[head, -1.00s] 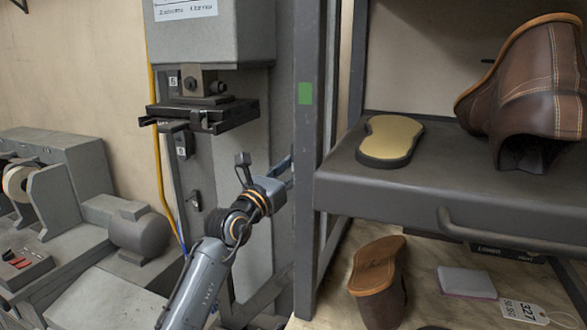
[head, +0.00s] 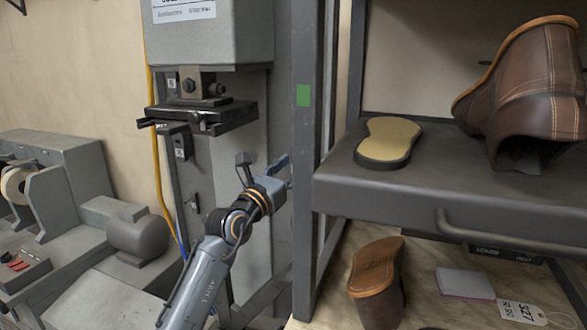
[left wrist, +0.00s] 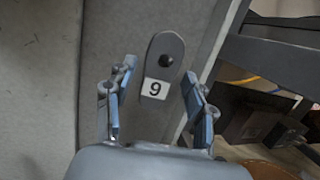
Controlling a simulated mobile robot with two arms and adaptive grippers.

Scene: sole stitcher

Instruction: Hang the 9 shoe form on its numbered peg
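In the left wrist view a grey, rounded, sole-shaped form (left wrist: 166,58) with a white 9 label (left wrist: 156,88) lies flat against the grey machine panel. A dark round peg head shows in its upper part, so it appears to hang there. My left gripper (left wrist: 156,92) is open, with a finger on either side of the form's lower end and gaps to both. In the head view my left gripper (head: 265,168) is open in front of the panel, and I cannot make out the 9 form there. My right gripper is not in view.
A dark steel upright (head: 305,150) and a shelf (head: 400,195) stand close to the right of my left gripper. A tan-topped sole (head: 389,139) and a brown boot (head: 530,95) are on the shelf. The stitcher's dark bracket (head: 205,115) juts out above.

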